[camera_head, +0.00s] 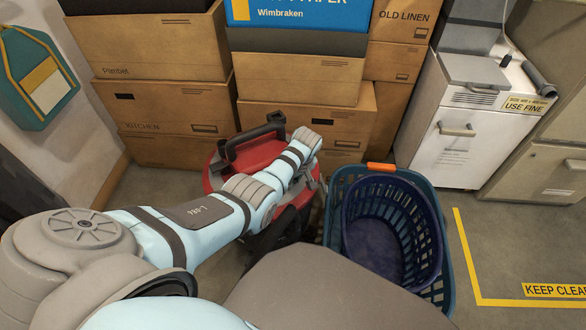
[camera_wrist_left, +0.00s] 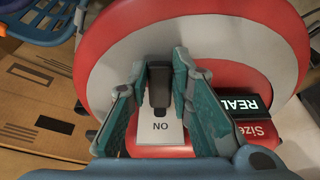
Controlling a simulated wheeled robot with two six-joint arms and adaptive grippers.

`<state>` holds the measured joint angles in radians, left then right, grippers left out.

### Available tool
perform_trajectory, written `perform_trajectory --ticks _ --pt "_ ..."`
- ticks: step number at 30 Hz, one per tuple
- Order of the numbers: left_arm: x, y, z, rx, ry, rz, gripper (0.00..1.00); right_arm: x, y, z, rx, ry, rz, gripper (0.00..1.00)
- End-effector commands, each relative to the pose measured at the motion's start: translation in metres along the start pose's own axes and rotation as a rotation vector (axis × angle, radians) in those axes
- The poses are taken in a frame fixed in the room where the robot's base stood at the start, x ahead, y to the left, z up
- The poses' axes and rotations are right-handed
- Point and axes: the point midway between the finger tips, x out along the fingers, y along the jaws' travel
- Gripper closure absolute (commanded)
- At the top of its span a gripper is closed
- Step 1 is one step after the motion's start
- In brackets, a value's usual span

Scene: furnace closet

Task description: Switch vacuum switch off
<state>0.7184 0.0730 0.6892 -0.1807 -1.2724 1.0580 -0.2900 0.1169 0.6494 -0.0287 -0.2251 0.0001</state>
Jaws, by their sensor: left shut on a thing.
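The red vacuum (camera_head: 262,152) with a black handle stands on the floor in front of the boxes in the head view. In the left wrist view its round red and grey top (camera_wrist_left: 112,60) fills much of the picture. The dark vacuum switch (camera_wrist_left: 158,88) sits on a pale plate (camera_wrist_left: 160,132) marked ON. My left gripper (camera_wrist_left: 160,62) has its teal fingers on both sides of the switch and is shut on it. In the head view my left arm reaches over the vacuum, and the fingertips are hidden. My right gripper is not in view.
A blue laundry basket (camera_head: 440,250) stands right of the vacuum, close to it. Stacked cardboard boxes (camera_head: 180,105) stand behind. A white cabinet (camera_head: 455,130) stands at the right, with yellow-marked floor (camera_head: 515,240) in front. A black label (camera_wrist_left: 245,104) is on the vacuum.

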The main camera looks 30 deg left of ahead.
Motion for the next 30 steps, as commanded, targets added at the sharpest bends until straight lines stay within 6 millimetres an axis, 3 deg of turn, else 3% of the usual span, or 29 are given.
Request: perform_trajectory --ticks 4,12,13,16,26,30 --pt "0.004 0.0 0.002 0.003 0.1 0.001 1.0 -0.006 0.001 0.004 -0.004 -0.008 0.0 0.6" --pt "0.005 0.0 0.001 0.001 0.108 0.002 1.0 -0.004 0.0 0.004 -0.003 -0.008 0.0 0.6" --pt "0.005 0.0 0.001 0.001 0.107 0.002 0.76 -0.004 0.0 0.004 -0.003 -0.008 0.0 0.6" --pt "0.005 0.0 0.001 0.001 0.107 0.002 0.6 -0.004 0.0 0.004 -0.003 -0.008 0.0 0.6" --pt "0.003 0.001 0.002 0.001 0.106 0.004 0.6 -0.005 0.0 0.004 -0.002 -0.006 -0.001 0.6" --pt "-0.011 0.002 0.003 0.0 0.108 0.006 0.6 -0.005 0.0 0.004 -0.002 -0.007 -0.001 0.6"
